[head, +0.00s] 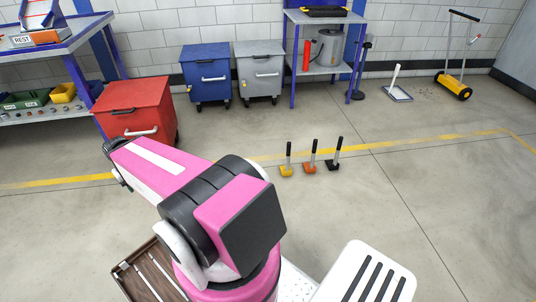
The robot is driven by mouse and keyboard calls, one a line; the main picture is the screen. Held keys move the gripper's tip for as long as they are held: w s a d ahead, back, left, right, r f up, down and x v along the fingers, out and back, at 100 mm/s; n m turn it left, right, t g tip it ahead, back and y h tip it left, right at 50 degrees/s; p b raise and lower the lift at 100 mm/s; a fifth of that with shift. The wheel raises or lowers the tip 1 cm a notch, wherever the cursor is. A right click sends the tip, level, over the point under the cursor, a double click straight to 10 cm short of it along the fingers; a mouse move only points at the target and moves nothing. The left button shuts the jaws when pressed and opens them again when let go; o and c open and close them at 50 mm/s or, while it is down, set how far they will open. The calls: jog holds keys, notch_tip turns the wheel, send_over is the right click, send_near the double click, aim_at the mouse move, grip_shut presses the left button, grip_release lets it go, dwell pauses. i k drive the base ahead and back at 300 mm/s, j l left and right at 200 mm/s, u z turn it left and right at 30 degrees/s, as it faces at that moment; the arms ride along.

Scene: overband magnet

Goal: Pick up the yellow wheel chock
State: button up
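The yellow wheel chock (286,171) sits on the concrete floor right of the picture's middle, with a dark upright handle. It is the leftmost of three similar chocks in a short row. An orange chock (309,169) stands just right of it, and a black chock (332,165) stands right of that. Each has an upright handle, and small gaps show between them. My pink arm is in the foreground at lower left, apart from the chocks in the picture. My gripper cannot be made out in this view.
Red (137,108), blue (206,75) and grey (261,70) lidded bins stand behind. A workbench (60,48) is at left and a shelf stand (322,70) at back. A yellow wheeled sweeper (455,85) is at far right. Floor around the chocks is clear.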

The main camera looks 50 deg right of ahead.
aim_at(286, 170)
jog(key=z, duration=2.2)
jog(key=i+j+u, duration=0.1)
jog(key=j, duration=0.25)
jog(key=i+j+u, duration=0.1)
jog(key=i+j, duration=0.1)
jog(key=j, duration=0.1)
